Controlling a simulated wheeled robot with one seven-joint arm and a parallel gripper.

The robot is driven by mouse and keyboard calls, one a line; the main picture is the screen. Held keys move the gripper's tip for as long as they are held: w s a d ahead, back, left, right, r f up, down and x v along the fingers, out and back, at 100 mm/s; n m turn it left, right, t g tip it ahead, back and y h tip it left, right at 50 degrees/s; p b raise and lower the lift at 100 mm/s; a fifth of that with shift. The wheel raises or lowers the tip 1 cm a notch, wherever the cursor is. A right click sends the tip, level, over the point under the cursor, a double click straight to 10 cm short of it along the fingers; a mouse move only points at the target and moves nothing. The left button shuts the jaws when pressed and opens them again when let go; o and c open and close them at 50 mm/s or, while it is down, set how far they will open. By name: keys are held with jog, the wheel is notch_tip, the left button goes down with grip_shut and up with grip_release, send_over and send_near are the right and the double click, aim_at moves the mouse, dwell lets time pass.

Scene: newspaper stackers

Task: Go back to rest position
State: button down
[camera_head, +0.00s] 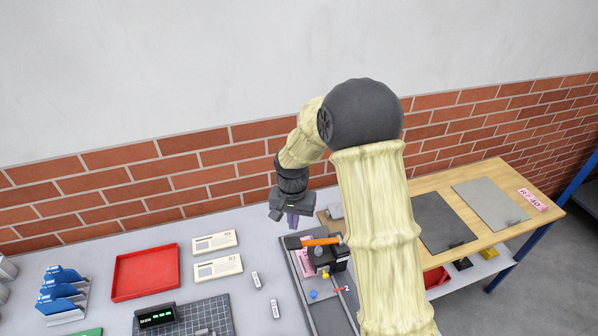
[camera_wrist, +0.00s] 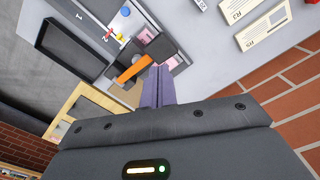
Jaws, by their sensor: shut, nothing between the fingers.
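My gripper (camera_head: 292,219) hangs above the grey table near the wall, at the back left of a dark tray. Its purple-grey fingers also show in the wrist view (camera_wrist: 159,84), pressed together with nothing between them. My arm, in a cream sleeve, stands raised and bent in the middle of the head view and hides part of the table behind it.
A red tray (camera_head: 146,272), cards and a cutting mat (camera_head: 209,316) lie left. A wooden table (camera_head: 465,202) stands right. The brick wall is close behind.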

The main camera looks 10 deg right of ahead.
jog(key=s+d+n+t+b, duration=0.1)
jog(key=s+d+b, duration=0.3)
jog(key=s, duration=0.4)
jog(key=s+d+n+t+b, duration=0.1)
jog(key=s+d+b, duration=0.3)
jog(key=s, duration=0.5)
jog(key=shift+s+d+r+n+t, duration=0.2)
jog(key=shift+d+n+t, duration=0.1)
jog(key=shift+d+n, duration=0.8)
jog(key=shift+w+d, duration=0.1)
jog(key=shift+d, duration=0.05)
